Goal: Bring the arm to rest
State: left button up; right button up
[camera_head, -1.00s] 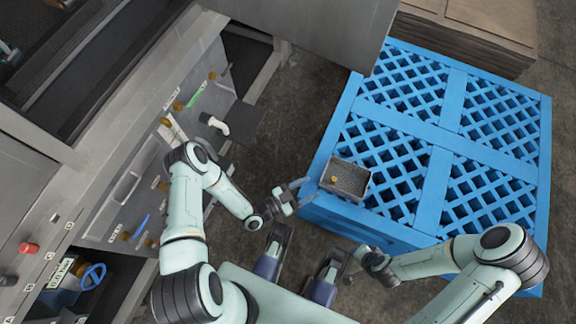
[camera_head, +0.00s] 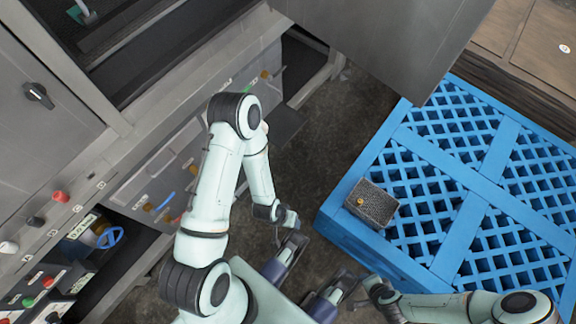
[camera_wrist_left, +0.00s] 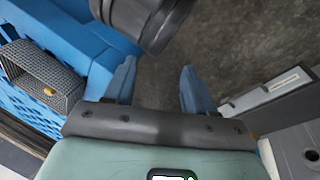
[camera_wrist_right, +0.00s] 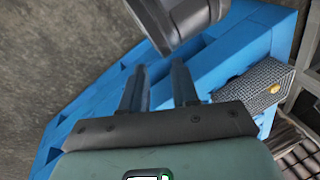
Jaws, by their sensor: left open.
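My left gripper (camera_head: 286,220) hangs low near my body, left of the blue pallet's near corner. In the left wrist view its two fingers (camera_wrist_left: 160,80) stand apart with bare floor between them. My right gripper (camera_head: 368,288) is low near my body, by the pallet's front side. In the right wrist view its fingers (camera_wrist_right: 157,82) are apart and hold nothing.
The blue lattice pallet (camera_head: 463,238) fills the right side. A grey machine (camera_head: 150,165) with knobs, labels and a blue handwheel (camera_head: 109,238) stands at the left, close to my left arm. A large grey panel (camera_head: 385,40) overhangs at the top. Dark floor lies between machine and pallet.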

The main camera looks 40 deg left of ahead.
pick_arm(q)
jog(key=s+d+r+g+p, duration=0.1)
jog(key=s+d+r+p, duration=0.1)
jog(key=r+p, duration=0.7)
jog(key=s+d+r+g+h+p, duration=0.1)
jog(key=s+r+g+p, duration=0.1)
jog(key=s+r+p, duration=0.3)
notch_tip(320, 180, up, 5)
jog(key=p, duration=0.4)
jog(key=shift+d+m+p, duration=0.35)
jog(key=shift+m, duration=0.05)
pick_arm(e)
jog(key=s+a+r+g, duration=0.1)
jog(key=s+a+r, duration=0.1)
jog(key=r, duration=0.7)
jog(key=s+a+r+g+y, duration=0.1)
jog(key=s+r, duration=0.4)
jog(key=r, duration=0.5)
jog(key=shift+s+a+n+g, duration=0.15)
jog(key=shift+a+n+g, duration=0.25)
jog(key=shift+g, duration=0.3)
